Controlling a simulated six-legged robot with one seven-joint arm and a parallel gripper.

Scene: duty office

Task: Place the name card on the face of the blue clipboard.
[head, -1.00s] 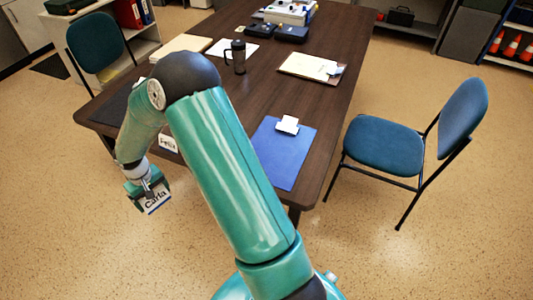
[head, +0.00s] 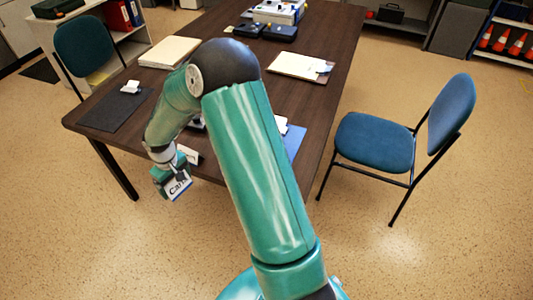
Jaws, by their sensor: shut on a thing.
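My gripper (head: 170,176) is shut on a white name card (head: 180,188) with dark lettering, partly readable as "Carla", and a blue lower edge. It holds the card tilted, out in front of the table's near edge and above the floor. The blue clipboard (head: 295,141) lies on the table to the right of my gripper. My arm hides most of it; only a strip of its right side and part of its white clip (head: 281,125) show.
Another white card (head: 188,154) stands near the table's (head: 318,110) front edge, just behind my gripper. A blue chair (head: 375,142) stands at the right.

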